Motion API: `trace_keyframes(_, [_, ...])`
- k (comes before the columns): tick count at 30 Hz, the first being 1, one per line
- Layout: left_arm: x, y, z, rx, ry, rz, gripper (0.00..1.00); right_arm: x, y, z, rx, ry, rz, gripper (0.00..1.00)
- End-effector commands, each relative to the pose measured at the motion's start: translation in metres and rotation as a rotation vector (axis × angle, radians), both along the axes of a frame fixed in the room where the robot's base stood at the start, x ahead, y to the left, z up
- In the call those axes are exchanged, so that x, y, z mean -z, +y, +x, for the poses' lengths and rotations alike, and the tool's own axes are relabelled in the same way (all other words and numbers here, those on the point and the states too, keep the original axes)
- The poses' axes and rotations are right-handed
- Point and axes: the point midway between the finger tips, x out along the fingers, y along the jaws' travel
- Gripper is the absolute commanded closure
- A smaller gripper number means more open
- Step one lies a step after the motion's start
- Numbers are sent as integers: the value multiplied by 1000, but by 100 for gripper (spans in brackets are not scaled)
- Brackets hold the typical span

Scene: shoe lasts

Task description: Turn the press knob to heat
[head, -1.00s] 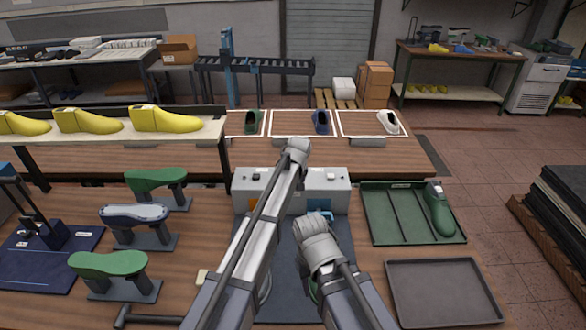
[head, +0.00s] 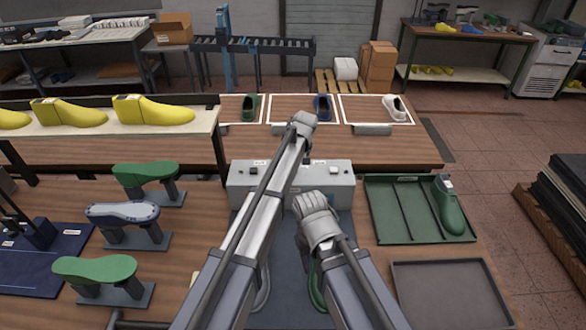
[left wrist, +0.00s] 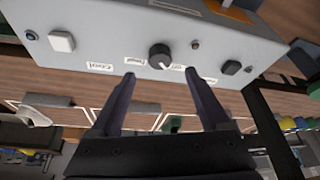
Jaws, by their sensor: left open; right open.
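The press control box (head: 338,176) is a pale grey box at the middle of the bench in the head view; my left arm crosses in front of it and hides its middle. In the left wrist view the box face (left wrist: 110,25) carries a black round knob (left wrist: 159,55) with a white pointer mark, and small labels, one reading Cool (left wrist: 97,67). My left gripper (left wrist: 160,78) is open, its two fingers apart on either side of the knob and short of it, holding nothing. My right gripper (head: 304,238) is open, below the box; its fingers are mostly hidden by its wrist.
A white button (left wrist: 61,41) and a black button (left wrist: 231,67) flank the knob. A green tray (head: 385,233) with a green last (head: 449,208) lies right, with an empty grey tray (head: 450,295) nearer. Green-topped stands (head: 95,269) are left. Yellow lasts (head: 152,110) sit on a shelf.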

Motion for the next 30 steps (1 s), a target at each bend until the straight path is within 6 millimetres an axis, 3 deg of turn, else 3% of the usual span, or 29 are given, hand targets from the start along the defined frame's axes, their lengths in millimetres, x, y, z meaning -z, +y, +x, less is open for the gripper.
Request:
trace_keyframes(15, [62, 7, 23, 0, 0, 0, 20, 62, 0, 0, -12, 1, -2, 50])
trace_keyframes(26, [64, 8, 25, 0, 0, 0, 20, 64, 0, 0, -13, 0, -3, 50])
trace_keyframes(30, [64, 8, 25, 0, 0, 0, 35, 64, 0, 0, -13, 0, -3, 50])
